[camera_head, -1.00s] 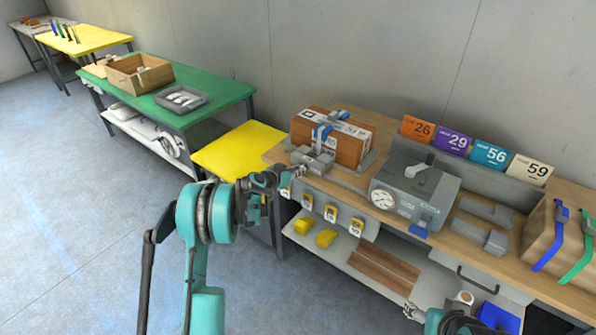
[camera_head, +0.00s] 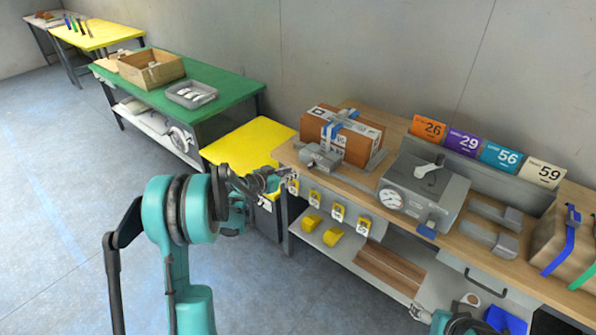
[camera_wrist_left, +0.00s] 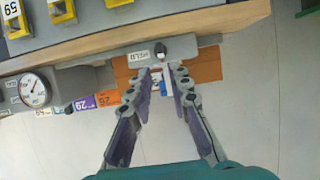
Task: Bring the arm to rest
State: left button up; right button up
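My left arm comes in from the left of the head view. Its gripper (camera_head: 272,180) is just off the bench's left end, apart from the grey clamp-like device (camera_head: 320,157) and the brown strapped box (camera_head: 342,132). In the left wrist view the fingers (camera_wrist_left: 162,76) are apart with nothing held between them; part of the box (camera_wrist_left: 207,66) shows beyond them. My right gripper (camera_head: 418,312) only partly shows at the bottom of the head view, low in front of the bench, and its finger opening cannot be made out.
The wooden bench (camera_head: 462,250) carries a grey device with a dial (camera_head: 422,190), and numbered cards (camera_head: 482,150) stand along its back. Yellow-tagged holders (camera_head: 337,211) line its front edge. A yellow table (camera_head: 245,143) and a green table (camera_head: 215,88) stand left. Open floor lies at left.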

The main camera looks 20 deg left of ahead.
pick_arm(q)
jog(key=shift+s+a+r, duration=0.25)
jog(key=shift+s+r, duration=0.05)
jog(key=shift+s, duration=0.3)
jog(key=shift+d, duration=0.1)
jog(key=s+d+r+n+g+y, duration=0.1)
jog(key=s+d+r+g, duration=0.1)
jog(key=s+d+r, duration=0.4)
jog(key=s+d+r+g, duration=0.15)
jog(key=s+d, duration=0.25)
jog(key=s, duration=0.4)
jog(key=s+d+f+n+g+y, duration=0.1)
jog(key=s+n+g+y, duration=0.1)
jog(key=s, duration=2)
jog(key=shift+s+d+f+n+y, duration=0.35)
jog(key=shift+n+y, duration=0.05)
jog(key=shift+y, duration=0.4)
